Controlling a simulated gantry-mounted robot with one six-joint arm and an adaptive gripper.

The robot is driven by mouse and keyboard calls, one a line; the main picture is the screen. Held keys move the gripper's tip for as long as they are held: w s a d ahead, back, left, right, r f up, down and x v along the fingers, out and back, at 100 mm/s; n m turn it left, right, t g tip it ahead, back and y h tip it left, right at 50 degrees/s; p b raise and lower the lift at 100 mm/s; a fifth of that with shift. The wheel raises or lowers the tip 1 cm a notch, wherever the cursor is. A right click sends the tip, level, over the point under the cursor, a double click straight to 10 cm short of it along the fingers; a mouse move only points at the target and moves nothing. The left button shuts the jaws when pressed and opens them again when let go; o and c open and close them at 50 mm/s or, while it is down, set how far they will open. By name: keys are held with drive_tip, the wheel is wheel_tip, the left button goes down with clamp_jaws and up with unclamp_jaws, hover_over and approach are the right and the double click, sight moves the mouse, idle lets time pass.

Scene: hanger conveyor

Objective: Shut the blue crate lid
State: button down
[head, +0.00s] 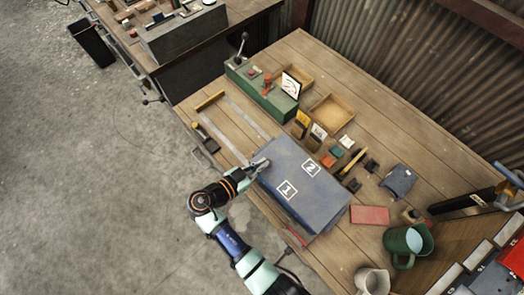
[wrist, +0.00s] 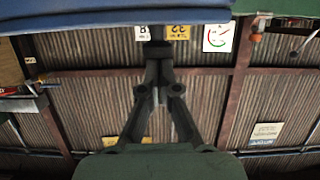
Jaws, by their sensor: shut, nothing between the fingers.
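The blue crate (head: 302,208) stands on the wooden bench. Its blue lid (head: 312,190), with white square labels 1 and 2, lies over its top and hides the inside. I cannot tell whether a small gap remains under the lid. My gripper (head: 262,163) is shut and empty, at the crate's left upper corner. In the wrist view my gripper's fingertips (wrist: 158,48) are together, just below a blue edge of the crate or lid (wrist: 70,15). I cannot tell whether they touch it.
A green box with levers (head: 262,92) stands behind the crate. Small blocks and cards lie along its right side, with a red block (head: 370,215) beyond. A green mug (head: 407,243) and a pale mug (head: 372,280) stand at lower right. A metal strip lies on the bench at left.

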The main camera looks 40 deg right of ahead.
drive_tip(key=shift+s+f, duration=0.1)
drive_tip(key=shift+f, duration=0.2)
wheel_tip(320, 180, up, 4)
drive_tip(key=p, duration=0.3)
drive_tip(key=shift+a+r, duration=0.15)
drive_tip(key=shift+r, duration=0.05)
drive_tip(key=b+v, duration=0.1)
drive_tip(key=v, duration=0.9)
drive_tip(key=shift+f, duration=0.4)
